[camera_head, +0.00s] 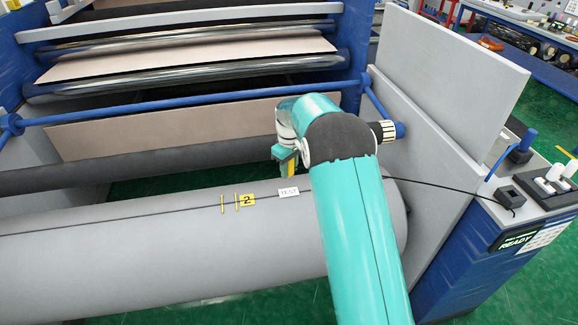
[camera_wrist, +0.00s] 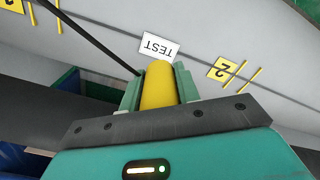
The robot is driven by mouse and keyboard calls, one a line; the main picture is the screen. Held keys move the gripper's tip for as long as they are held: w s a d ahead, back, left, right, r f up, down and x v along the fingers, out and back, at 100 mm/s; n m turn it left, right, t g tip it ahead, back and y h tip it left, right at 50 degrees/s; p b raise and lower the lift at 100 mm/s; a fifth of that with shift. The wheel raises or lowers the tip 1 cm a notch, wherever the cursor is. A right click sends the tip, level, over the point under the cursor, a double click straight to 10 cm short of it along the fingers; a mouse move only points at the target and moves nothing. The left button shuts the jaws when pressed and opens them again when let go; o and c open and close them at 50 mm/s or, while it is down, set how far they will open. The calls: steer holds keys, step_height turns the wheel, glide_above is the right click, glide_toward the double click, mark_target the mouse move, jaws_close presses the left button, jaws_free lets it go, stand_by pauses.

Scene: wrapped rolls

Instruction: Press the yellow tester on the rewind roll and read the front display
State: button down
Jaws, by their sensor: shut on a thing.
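The rewind roll (camera_head: 150,245) is a large grey wrapped cylinder across the front of the head view. It carries a white TEST label (camera_head: 288,192) and a yellow tag marked 2 (camera_head: 247,201). My gripper (camera_head: 286,165) is above the roll near the TEST label. In the wrist view its jaws are shut on the yellow tester (camera_wrist: 158,87), whose tip points toward the TEST label (camera_wrist: 158,48). I cannot tell whether the tip touches the roll. The front display (camera_head: 520,240) on the right-hand console reads READY.
A blue guard bar (camera_head: 190,106) runs behind the roll. A grey side panel (camera_head: 450,75) stands right of my arm. A thin black cable (camera_head: 440,185) runs from the arm area to a small box (camera_head: 511,197) on the console. Green floor shows between the rollers.

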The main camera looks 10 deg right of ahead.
steer(key=shift+f, duration=3.1)
steer(key=shift+f, duration=0.8)
steer(key=shift+r, duration=4.1)
